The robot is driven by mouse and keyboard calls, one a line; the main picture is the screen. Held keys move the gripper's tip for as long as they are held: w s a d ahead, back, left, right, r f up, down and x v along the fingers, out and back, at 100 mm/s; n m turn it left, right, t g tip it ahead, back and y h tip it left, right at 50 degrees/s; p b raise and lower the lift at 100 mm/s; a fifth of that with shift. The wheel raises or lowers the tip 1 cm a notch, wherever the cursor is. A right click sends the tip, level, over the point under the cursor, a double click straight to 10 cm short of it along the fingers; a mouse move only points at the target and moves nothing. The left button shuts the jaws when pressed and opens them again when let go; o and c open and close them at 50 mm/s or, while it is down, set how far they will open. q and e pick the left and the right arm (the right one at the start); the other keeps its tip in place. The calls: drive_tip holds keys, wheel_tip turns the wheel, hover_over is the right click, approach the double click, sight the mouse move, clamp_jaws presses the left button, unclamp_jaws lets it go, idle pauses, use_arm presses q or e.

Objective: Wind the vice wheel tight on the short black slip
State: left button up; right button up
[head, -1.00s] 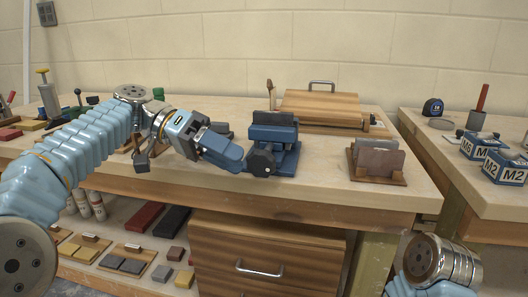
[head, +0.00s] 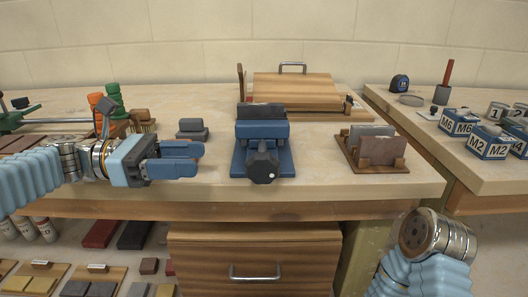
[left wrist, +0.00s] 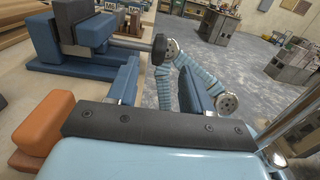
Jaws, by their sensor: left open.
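The blue vice (head: 240,158) stands near the front edge of the bench, and its dark wheel (head: 262,167) faces me. A dark slip (head: 262,111) shows at the top of the jaws; how tightly it is held cannot be told. My left gripper (head: 196,158) is open and empty, level with the wheel and to its left, with a gap between them. In the left wrist view the vice (left wrist: 40,50) is at upper left, and the wheel (left wrist: 160,48) lies beyond the fingertips, not between them. My right gripper is out of view; only part of that arm shows.
A wooden rack with plates (head: 372,152) stands right of the vice. Small grey blocks (head: 193,129) lie behind my left gripper. A wooden board with a handle (head: 305,92) lies at the back. A second bench (head: 440,165) holds labelled blue boxes (head: 487,143).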

sight(269, 158)
use_arm(q)
drive_tip(key=d, duration=1.3)
drive_tip(key=shift+d, duration=0.1)
clamp_jaws()
drive_tip(key=shift+r+p, duration=0.15)
drive_tip(key=shift+p, duration=0.3)
drive_tip(key=y+p, duration=0.2)
drive_tip(key=p, duration=0.2)
drive_tip(key=shift+d+r, duration=0.15)
drive_tip(key=shift+r, duration=0.05)
drive_tip(key=shift+f+y+p, duration=0.15)
drive_tip(key=shift+y+p, duration=0.25)
drive_tip(key=shift+p, duration=0.2)
drive_tip(key=shift+d+f+y, duration=0.1)
drive_tip(key=shift+f+y, duration=0.05)
drive_tip(key=shift+y, duration=0.25)
drive_tip(key=shift+d+f+y, duration=0.15)
drive_tip(key=shift+f+y, duration=0.05)
drive_tip(key=shift+y, duration=0.65)
drive_tip(key=shift+d+f+y, duration=0.1)
drive_tip(key=shift+f+y, duration=0.05)
drive_tip(key=shift+y, duration=0.7)
